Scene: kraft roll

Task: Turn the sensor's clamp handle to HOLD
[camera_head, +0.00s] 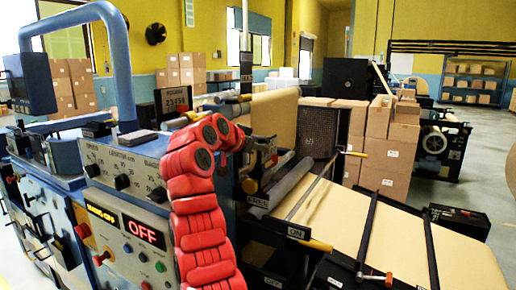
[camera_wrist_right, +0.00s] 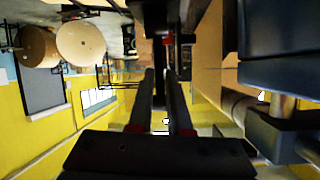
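A HOLD label (camera_head: 247,85) sits on a dark post above a FREE label (camera_head: 258,200) at the machine's side. My red right arm rises from the bottom centre and bends over. My right gripper (camera_head: 264,148) is small and dark, level between the two labels, beside the roller frame. In the right wrist view its two black fingers (camera_wrist_right: 161,75) stand apart with a narrow gap, their tips against dark machine parts. I cannot make out anything held between them. The sensor and its clamp handle cannot be told apart from the dark parts around the gripper. My left gripper is out of view.
The kraft web (camera_head: 390,235) slopes down at the right, crossed by black bars. Rollers (camera_head: 289,183) lie close to the gripper. Stacked cartons (camera_head: 388,150) stand behind.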

